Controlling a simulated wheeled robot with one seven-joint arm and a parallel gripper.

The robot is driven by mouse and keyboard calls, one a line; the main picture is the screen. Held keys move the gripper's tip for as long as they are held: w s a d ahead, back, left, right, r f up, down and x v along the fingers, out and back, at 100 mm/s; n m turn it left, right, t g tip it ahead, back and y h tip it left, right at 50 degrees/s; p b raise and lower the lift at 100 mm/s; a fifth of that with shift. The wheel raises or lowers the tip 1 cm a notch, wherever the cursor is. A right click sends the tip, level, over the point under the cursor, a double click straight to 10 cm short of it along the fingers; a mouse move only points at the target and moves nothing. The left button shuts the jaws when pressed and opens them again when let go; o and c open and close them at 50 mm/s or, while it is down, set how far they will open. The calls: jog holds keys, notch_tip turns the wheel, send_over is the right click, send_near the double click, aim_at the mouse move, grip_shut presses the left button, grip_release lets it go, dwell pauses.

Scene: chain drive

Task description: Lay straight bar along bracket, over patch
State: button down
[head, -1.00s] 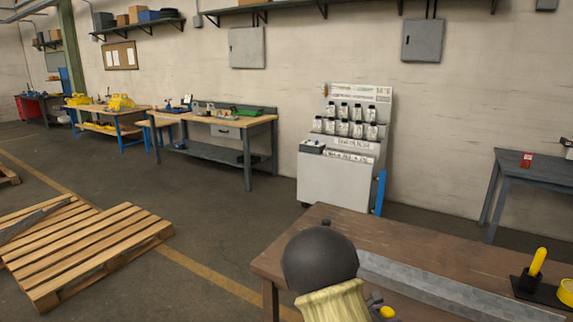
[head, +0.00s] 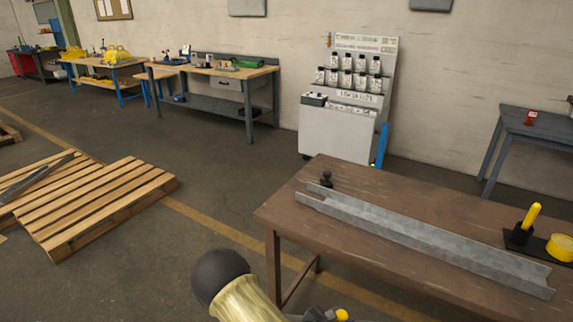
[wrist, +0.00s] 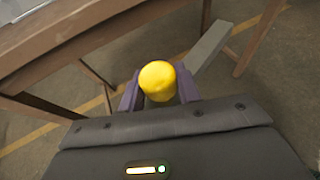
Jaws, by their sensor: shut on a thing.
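The bracket (head: 420,232) is a long grey metal channel on the brown table, running from the back left to the front right. I cannot make out a patch on it. My gripper (wrist: 158,88) is shut on a yellow rounded knob (wrist: 158,80) between its purple jaws. A grey straight bar (wrist: 208,46) slants up and right from behind the right jaw and appears to belong to the knob. In the head view, my gripper (head: 328,315) shows at the bottom edge, in front of the table and apart from the bracket; its lower part is cut off.
The brown table (head: 400,200) has a small dark object (head: 326,179) near its back left corner. A black holder with a yellow handle (head: 532,215) and a yellow round item (head: 562,246) stand at the right. A wooden pallet (head: 100,205) lies on the floor at left.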

aim_at(343, 314)
jog(key=shift+r, duration=0.1)
notch_tip(343, 314, up, 17)
jog(key=n+t+y+p, duration=0.3)
jog(key=n+y+p, duration=0.1)
jog(key=p, duration=1.3)
jog(key=shift+n+t, duration=0.3)
jog(key=shift+a, duration=0.1)
